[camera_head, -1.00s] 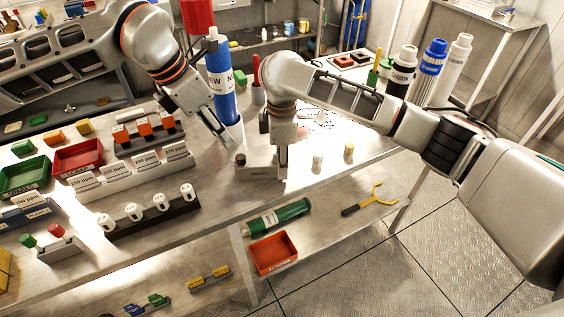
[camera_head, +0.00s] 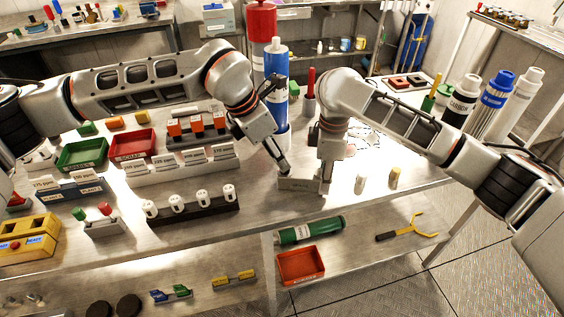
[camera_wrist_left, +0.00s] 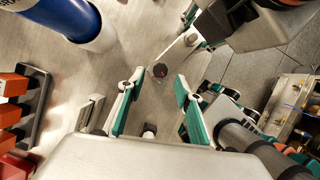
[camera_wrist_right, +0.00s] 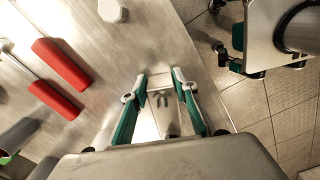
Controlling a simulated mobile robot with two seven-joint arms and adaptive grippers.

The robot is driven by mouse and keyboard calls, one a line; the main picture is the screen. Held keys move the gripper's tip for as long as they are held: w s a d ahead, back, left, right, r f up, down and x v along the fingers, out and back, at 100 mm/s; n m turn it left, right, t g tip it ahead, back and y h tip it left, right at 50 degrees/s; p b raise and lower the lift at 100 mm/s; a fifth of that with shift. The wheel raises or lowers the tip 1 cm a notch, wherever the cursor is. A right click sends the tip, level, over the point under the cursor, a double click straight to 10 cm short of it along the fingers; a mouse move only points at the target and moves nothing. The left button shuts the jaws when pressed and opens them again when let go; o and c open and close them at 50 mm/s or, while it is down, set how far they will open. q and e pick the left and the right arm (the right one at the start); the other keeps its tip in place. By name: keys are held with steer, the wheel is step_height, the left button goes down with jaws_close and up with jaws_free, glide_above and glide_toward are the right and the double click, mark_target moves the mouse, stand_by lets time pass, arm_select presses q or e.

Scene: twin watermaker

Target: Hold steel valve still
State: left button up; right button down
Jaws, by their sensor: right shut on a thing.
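The steel valve is a small grey block-like body (camera_head: 300,184) on the bench near its front edge in the head view. In the left wrist view its dark round knob with a red centre (camera_wrist_left: 160,70) lies ahead of my left fingers. My right gripper (camera_head: 325,184) points down and is shut at the right end of the valve. In the right wrist view steel parts (camera_wrist_right: 170,122) show between its fingers. My left gripper (camera_head: 284,171) is open above the knob end, its fingers apart on either side in its wrist view, with nothing between them.
A blue cylinder (camera_head: 276,85) stands behind the grippers. A black rack with white cylinders (camera_head: 192,205) and red (camera_head: 132,145) and green trays lie left. A green cylinder (camera_head: 310,230) lies on the lower shelf.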

arm_select(q)
steer(key=shift+x, duration=1.95)
jaws_close()
